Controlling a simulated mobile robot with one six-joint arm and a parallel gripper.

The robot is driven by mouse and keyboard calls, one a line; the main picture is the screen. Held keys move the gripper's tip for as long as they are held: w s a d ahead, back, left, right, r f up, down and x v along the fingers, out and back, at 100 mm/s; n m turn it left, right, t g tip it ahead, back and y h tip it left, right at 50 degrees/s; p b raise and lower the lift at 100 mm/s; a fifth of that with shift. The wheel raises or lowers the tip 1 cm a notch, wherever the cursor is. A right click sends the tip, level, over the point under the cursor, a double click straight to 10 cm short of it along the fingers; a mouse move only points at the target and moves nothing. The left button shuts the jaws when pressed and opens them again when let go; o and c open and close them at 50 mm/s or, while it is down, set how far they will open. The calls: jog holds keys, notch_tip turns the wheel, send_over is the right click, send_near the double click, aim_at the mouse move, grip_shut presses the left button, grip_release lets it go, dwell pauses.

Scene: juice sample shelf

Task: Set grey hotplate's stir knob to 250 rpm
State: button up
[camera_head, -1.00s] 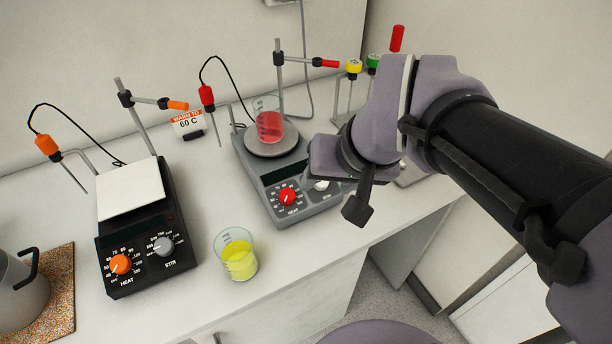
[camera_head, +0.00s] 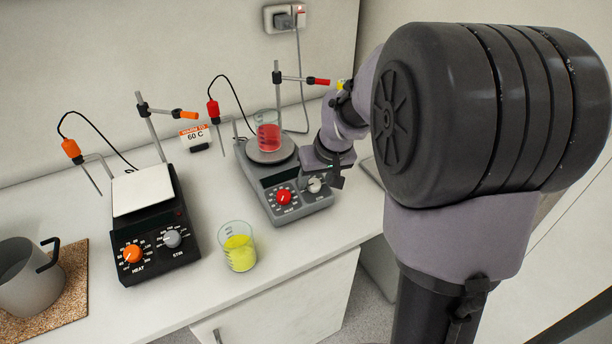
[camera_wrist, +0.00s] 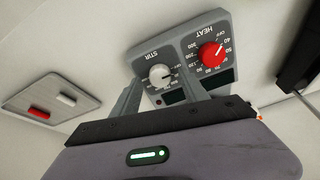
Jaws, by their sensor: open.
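The grey hotplate (camera_head: 262,180) stands on the bench with a beaker of red liquid (camera_head: 268,136) on its round plate. Its pale stir knob (camera_head: 314,185) is on the right of the front panel, beside the red heat knob (camera_head: 284,197). In the wrist view the panel is upside down, with the stir knob (camera_wrist: 160,75) left of the red knob (camera_wrist: 211,55). My gripper (camera_wrist: 164,88) is open, its two grey fingers either side of the stir knob; contact cannot be told. In the head view my gripper (camera_head: 326,178) partly covers that panel end. The exact rpm setting is unreadable.
A black hotplate (camera_head: 155,240) with orange and grey knobs stands at left. A beaker of yellow liquid (camera_head: 238,246) stands near the front edge, left of the grey hotplate. A metal jug (camera_head: 28,280) sits on a cork mat. A stand with a red-tipped clamp (camera_head: 318,82) rises behind.

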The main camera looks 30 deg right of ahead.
jog(key=shift+w+f, duration=0.15)
jog(key=shift+f, duration=0.25)
grip_shut()
jog(key=shift+m+p, duration=0.7)
jog(key=shift+m, duration=2.2)
